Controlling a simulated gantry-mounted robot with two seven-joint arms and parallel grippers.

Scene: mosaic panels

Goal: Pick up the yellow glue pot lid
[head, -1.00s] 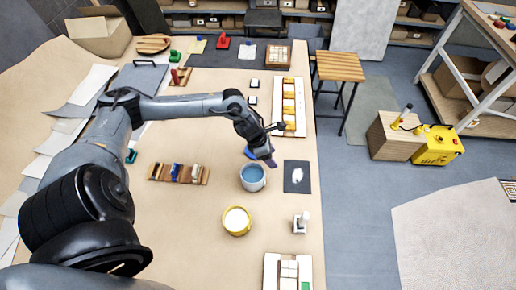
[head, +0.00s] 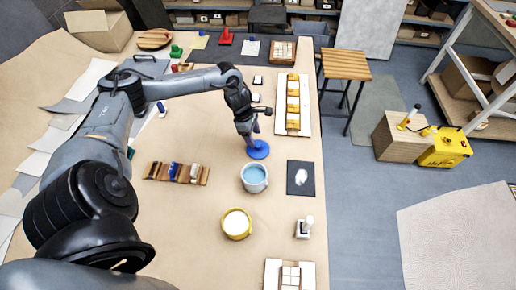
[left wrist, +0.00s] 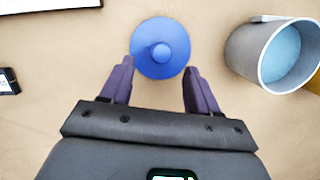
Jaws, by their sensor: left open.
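A yellow pot (head: 237,223) stands on the table with a pale cream top; I cannot tell whether that is glue or a lid, and I make out no separate yellow lid. A blue round lid (head: 258,150) with a knob lies flat on the table behind a grey pot (head: 254,186) with blue contents. My left gripper (head: 250,141) is just above the blue lid. In the left wrist view its fingers (left wrist: 160,76) are apart and empty, with the blue lid (left wrist: 160,62) centred between and ahead of the tips. My right gripper is not in view.
A dark square (head: 300,178) with a white smear and a small stamp-like tool (head: 303,228) lie right of the pots. A wooden rack (head: 177,173) holds small items on the left. A tile panel (head: 292,104) lies at the right edge. Table between rack and pots is clear.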

